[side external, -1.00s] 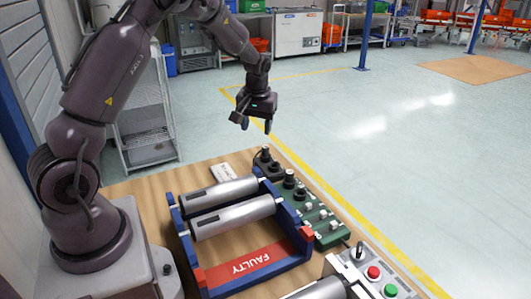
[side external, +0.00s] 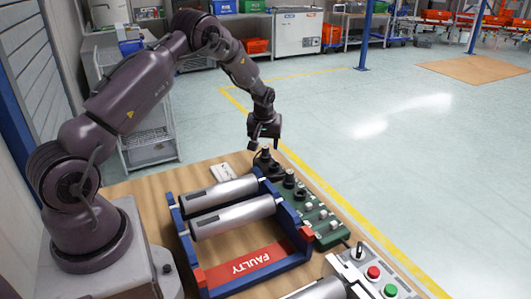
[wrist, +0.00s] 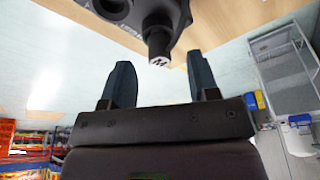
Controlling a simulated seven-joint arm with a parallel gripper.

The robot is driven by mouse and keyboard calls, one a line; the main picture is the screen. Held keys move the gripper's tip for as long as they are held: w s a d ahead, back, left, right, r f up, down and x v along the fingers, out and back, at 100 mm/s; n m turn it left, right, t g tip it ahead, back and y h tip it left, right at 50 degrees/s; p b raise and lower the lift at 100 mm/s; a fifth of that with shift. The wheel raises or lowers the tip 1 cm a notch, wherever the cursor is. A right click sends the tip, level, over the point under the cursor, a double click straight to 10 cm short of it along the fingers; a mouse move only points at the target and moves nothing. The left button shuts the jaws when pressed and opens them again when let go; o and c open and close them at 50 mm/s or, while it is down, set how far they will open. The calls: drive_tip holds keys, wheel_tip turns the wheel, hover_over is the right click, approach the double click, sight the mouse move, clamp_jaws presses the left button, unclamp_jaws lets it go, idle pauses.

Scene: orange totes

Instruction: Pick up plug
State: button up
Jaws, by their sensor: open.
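A black plug (side external: 265,154) stands upright in a dark base at the far end of the green board (side external: 328,234). In the wrist view the plug (wrist: 158,40) is a dark cylinder with a white letter mark on its end, seen between and beyond the fingers. My gripper (side external: 263,146) is open and empty, just above the plug's top. Its two dark blue fingers also show in the wrist view (wrist: 160,68), apart from each other. I cannot tell whether they touch the plug.
A blue rack (side external: 295,228) with grey cylinders and a red FAULTY plate (side external: 250,262) stands beside the green board. A button box (side external: 375,272) is at the front right. A white card (side external: 223,173) lies left of the plug. The space above is clear.

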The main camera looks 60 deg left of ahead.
drive_tip(key=shift+x, duration=1.3)
clamp_jaws()
drive_tip(key=shift+r, duration=0.1)
drive_tip(key=shift+r, duration=0.55)
drive_tip(key=s+d+r, duration=0.7)
drive_tip(key=s+r, duration=0.4)
drive_tip(key=s, duration=0.1)
drive_tip(key=shift+r, duration=0.35)
